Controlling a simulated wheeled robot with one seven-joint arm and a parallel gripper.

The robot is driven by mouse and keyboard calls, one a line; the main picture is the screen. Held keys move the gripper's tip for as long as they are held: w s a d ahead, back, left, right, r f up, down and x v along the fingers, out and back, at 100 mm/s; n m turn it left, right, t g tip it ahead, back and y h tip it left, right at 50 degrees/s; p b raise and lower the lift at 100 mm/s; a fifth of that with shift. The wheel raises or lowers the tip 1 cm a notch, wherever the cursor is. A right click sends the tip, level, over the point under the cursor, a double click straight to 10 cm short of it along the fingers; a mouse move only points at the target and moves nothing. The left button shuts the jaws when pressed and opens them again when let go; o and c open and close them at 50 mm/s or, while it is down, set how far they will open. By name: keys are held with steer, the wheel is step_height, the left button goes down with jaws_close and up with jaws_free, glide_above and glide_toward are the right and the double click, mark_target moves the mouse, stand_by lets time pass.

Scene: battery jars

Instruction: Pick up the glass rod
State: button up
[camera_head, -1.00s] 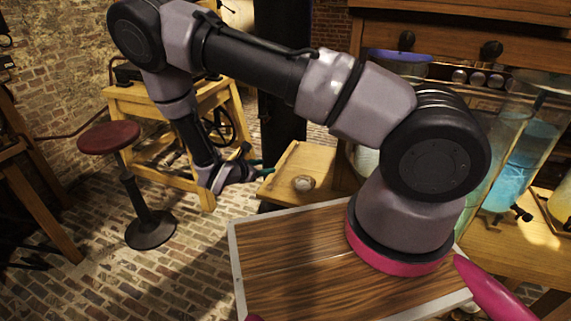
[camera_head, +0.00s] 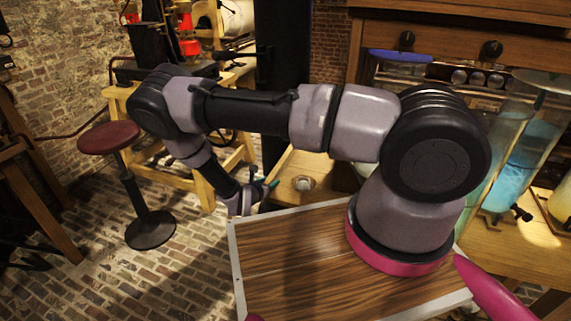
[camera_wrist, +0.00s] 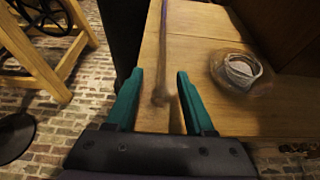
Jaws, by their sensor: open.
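The glass rod (camera_wrist: 163,40) appears in the wrist view as a thin, slightly blurred shaft over the wooden bench top. It runs from the top edge down to a rounded end between my fingers. My gripper (camera_wrist: 159,72) is open, with one green finger on each side of the rod's near end. A gap shows on both sides, and I cannot tell the height between fingers and rod. In the head view my gripper (camera_head: 268,186) is at the left edge of the bench top. I cannot make out the rod there.
A round glass dish (camera_wrist: 240,70) sits on the bench top (camera_wrist: 205,22), right of my fingers; the dish also shows in the head view (camera_head: 304,183). A dark column (camera_head: 283,85) stands behind the bench. A red stool (camera_head: 108,138) is at left.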

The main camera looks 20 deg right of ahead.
mark_target(274, 179)
steer(key=x, duration=0.3)
steer(key=shift+w+d+f, duration=0.15)
steer(key=shift+w+d, duration=0.1)
steer(key=shift+d, duration=0.05)
jaws_close()
